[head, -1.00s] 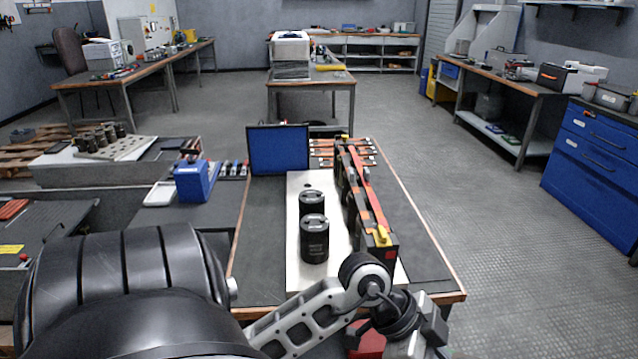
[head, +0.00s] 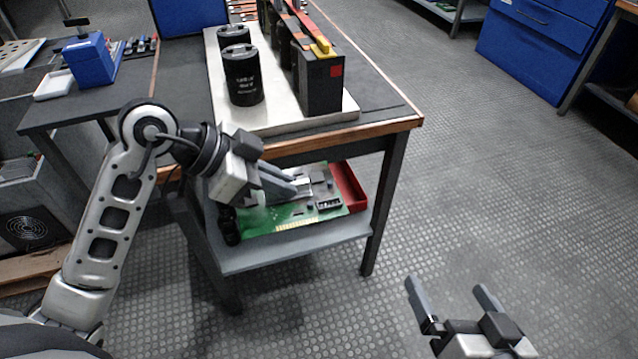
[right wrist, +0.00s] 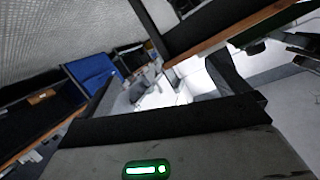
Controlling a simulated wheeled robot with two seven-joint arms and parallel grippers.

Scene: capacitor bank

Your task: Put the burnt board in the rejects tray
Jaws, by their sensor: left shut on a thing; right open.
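The green circuit board (head: 285,216) is at the lower shelf of the bench, with dark and pale components on it and gold contacts along its front edge. My left gripper (head: 303,188) is shut on the board, its fingers reaching over the board's top. I cannot make out burn marks or whether the board rests on the shelf or is just above it. A red tray (head: 350,186) stands on the shelf behind and right of the board, partly hidden by it. My right gripper (head: 450,288) is open and empty over the floor, right of the bench.
The lower shelf (head: 300,248) sits between the bench legs, below the bench top (head: 390,110). Black capacitors (head: 242,75) and a dark box-shaped unit (head: 320,82) stand on a pale plate (head: 285,122) above. The floor right of the bench is clear.

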